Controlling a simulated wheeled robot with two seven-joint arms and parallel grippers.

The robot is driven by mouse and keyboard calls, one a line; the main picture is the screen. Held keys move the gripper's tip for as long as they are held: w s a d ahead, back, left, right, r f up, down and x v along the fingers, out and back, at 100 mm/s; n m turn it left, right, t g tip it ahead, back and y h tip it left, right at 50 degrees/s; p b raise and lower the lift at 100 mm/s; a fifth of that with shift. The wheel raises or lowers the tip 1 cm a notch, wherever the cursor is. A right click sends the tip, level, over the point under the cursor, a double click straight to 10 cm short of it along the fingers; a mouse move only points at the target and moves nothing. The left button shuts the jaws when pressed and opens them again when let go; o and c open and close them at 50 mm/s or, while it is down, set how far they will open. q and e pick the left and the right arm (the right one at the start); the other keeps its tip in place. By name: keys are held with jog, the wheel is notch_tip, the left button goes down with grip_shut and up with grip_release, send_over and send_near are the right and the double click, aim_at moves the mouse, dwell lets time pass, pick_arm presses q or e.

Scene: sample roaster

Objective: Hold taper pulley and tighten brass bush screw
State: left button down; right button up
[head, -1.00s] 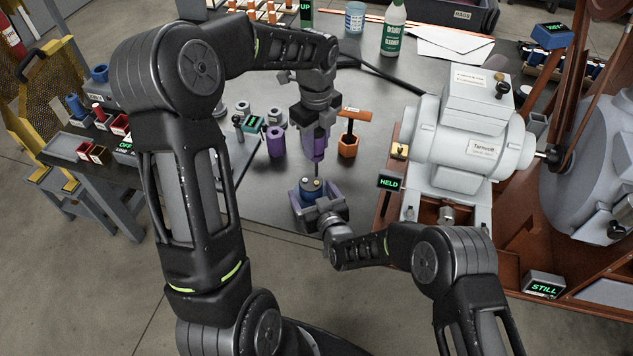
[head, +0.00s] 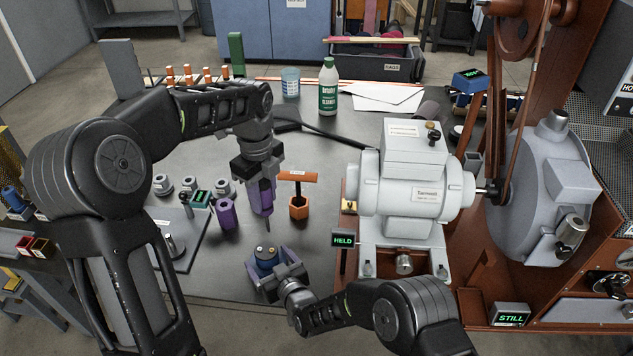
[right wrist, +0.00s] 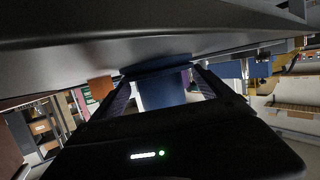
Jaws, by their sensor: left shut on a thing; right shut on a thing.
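The blue taper pulley (head: 265,259) is between the jaws of my right gripper (head: 277,274), above the front edge of the bench. Two small round tops, one brassy, show on the pulley; the screw itself is too small to make out. In the right wrist view the blue pulley (right wrist: 160,90) sits between the two fingers. My left gripper (head: 258,180) is shut on a purple-handled screwdriver (head: 262,197) pointing down. Its thin tip is just above the pulley, with a small gap visible.
A grey motor (head: 415,190) stands to the right, with a lit HELD sign (head: 343,240) beside it. An orange T-handled tool (head: 298,205) and a purple holder (head: 226,214) stand behind the pulley. A STILL sign (head: 510,314) is at the lower right.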

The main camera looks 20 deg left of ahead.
jog(key=o, duration=1.5)
jog(key=v, duration=1.2)
jog(key=shift+r, duration=0.1)
